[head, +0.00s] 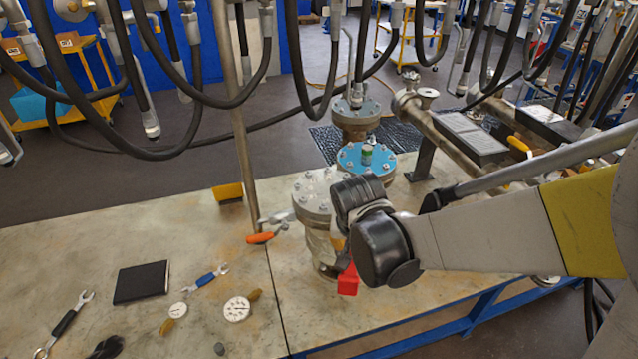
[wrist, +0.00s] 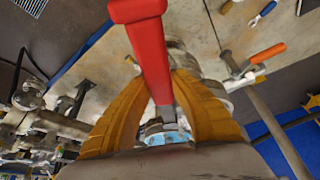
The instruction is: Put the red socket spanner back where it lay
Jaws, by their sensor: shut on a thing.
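My gripper (wrist: 158,75) is shut on the red socket spanner (wrist: 152,55), with its yellow fingers on either side of the spanner in the wrist view. The red handle points up in that view, toward the camera's top edge, and the grey shaft runs down between the fingers. In the head view the red end of the spanner (head: 348,281) shows below my wrist, beside the grey flanged vessel (head: 318,195) and above the bench. My wrist hides the rest of the spanner and most of the fingers.
The bench (head: 215,240) holds a black notebook (head: 140,282), a blue-handled spanner (head: 205,278), a white gauge (head: 237,310) and an orange-handled tool (head: 262,237). A blue-topped flange (head: 366,158) stands behind the grey vessel. Black hoses (head: 165,150) hang above the bench's far side.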

